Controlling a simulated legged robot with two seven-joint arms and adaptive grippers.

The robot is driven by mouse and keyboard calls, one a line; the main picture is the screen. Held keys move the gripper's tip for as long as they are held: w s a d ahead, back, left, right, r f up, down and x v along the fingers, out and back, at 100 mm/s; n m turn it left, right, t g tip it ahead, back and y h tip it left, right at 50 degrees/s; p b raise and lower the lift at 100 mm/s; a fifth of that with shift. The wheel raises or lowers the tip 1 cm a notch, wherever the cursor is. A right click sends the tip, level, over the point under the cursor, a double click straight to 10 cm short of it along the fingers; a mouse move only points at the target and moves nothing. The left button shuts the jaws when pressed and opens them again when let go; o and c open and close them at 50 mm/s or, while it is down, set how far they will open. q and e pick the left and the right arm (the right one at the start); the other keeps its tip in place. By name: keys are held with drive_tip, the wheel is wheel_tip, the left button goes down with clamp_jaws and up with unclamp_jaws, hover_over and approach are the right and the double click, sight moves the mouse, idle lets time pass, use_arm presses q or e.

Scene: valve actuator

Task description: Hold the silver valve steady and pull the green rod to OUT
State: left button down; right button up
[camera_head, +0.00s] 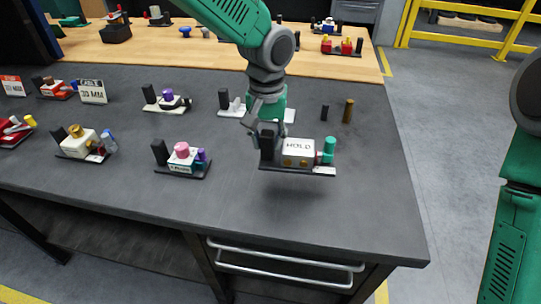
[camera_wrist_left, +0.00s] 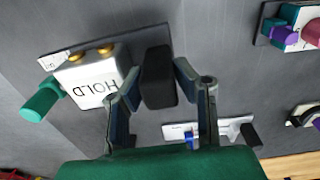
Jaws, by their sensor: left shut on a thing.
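The silver valve (camera_head: 298,152) is a pale block marked HOLD, with gold knobs on its side and a dark base plate. It also shows in the left wrist view (camera_wrist_left: 92,80). The green rod (camera_head: 328,150) sticks out of its right end; in the left wrist view the rod (camera_wrist_left: 42,100) points to the lower left, near a small "In" label on the plate. My left gripper (camera_head: 268,138) is shut on the black post (camera_wrist_left: 158,77) at the valve's other end. A shadow below the plate suggests it is slightly above the table. My right gripper is out of view.
A valve with a pink knob (camera_head: 182,150) stands to the left, and a pale valve (camera_head: 232,104) stands behind my left gripper. A small black post and a brass post (camera_head: 348,111) stand at the back right. The table (camera_head: 370,195) is clear at the front right.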

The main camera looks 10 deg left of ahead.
sight(269, 161)
use_arm(q)
drive_tip(key=shift+r, duration=0.8)
drive_tip(key=f, duration=0.6)
drive_tip(key=shift+w+d+f, duration=0.15)
drive_tip(key=shift+w+f, duration=0.05)
drive_tip(key=shift+s+f, duration=0.1)
drive_tip(key=shift+f, duration=0.8)
drive_tip(key=shift+f, duration=0.35)
